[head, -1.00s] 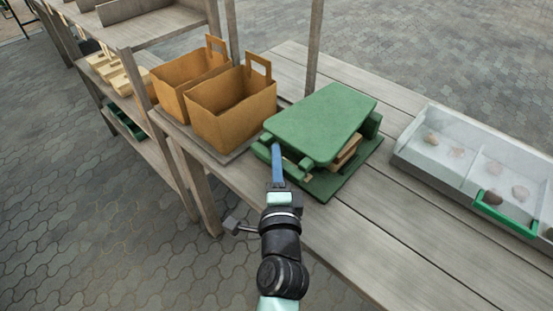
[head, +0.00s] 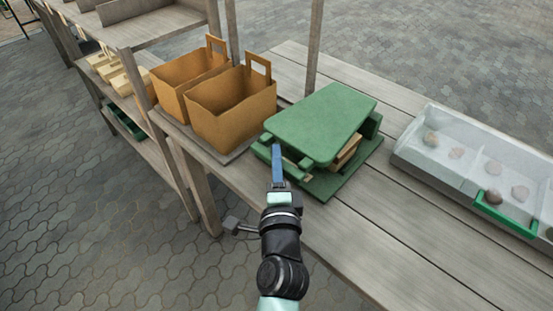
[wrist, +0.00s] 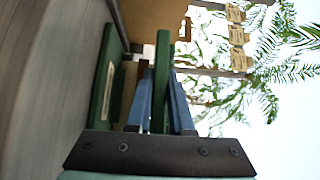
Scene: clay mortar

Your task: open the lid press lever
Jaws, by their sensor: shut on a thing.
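The green lid press (head: 320,115) stands on the wooden table. Its broad flat lid is raised above a green base plate, with a brown block (head: 347,152) between them at the right. My gripper (head: 277,152), with blue fingers, is at the press's front left side. In the wrist view my gripper (wrist: 162,78) has one finger on each side of a narrow green bar (wrist: 163,50), seen edge-on, and is shut on it. I take this bar for the press lever; its far end is hidden. The press's green side with a pale label (wrist: 107,92) is left of the fingers.
Two orange-brown bags (head: 235,110) with handles stand left of the press, close to it. A clear-sided case (head: 470,160) with several stones lies to the right. A wooden post (head: 314,50) rises behind. The table's front right is clear.

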